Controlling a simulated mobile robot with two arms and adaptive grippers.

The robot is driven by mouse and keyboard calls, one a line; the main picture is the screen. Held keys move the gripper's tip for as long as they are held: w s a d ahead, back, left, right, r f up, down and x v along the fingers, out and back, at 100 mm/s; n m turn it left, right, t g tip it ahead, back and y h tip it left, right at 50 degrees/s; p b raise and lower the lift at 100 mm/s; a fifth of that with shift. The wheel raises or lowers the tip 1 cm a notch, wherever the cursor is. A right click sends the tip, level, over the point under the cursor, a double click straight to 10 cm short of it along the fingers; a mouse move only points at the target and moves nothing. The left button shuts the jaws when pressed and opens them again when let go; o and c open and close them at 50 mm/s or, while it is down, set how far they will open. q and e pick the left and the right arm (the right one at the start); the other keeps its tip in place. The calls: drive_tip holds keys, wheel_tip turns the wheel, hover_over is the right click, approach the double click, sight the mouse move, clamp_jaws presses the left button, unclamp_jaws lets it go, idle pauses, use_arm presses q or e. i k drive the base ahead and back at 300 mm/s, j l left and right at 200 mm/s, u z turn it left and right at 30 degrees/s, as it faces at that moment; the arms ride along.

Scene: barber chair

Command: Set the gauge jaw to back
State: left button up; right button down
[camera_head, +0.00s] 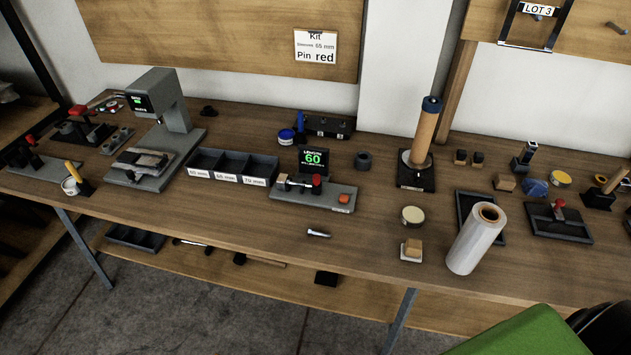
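The length gauge (330,197) stands on the workbench near the middle, a grey base with a black display (313,160) reading 60 in green. A jaw with a red part (316,180) sits on the base below the display. A light metallic piece (292,183) lies to its left; I cannot tell whether the two touch. Neither of my grippers is in view.
Labelled bins (232,166) stand left of the gauge, beside a grey press (160,130). A small metal pin (318,233) lies in front. A white roll (476,238) stands to the right. A sign (315,48) reads "Kit", 65 mm, "Pin red". A green shape (535,335) fills the bottom right.

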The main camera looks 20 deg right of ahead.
sight(316, 188)
drive_tip(key=j, duration=0.55)
drive_tip(key=k+j+z, duration=0.1)
drive_tip(key=j, duration=0.5)
drive_tip(key=k+j, duration=0.1)
drive_tip(key=j, duration=0.45)
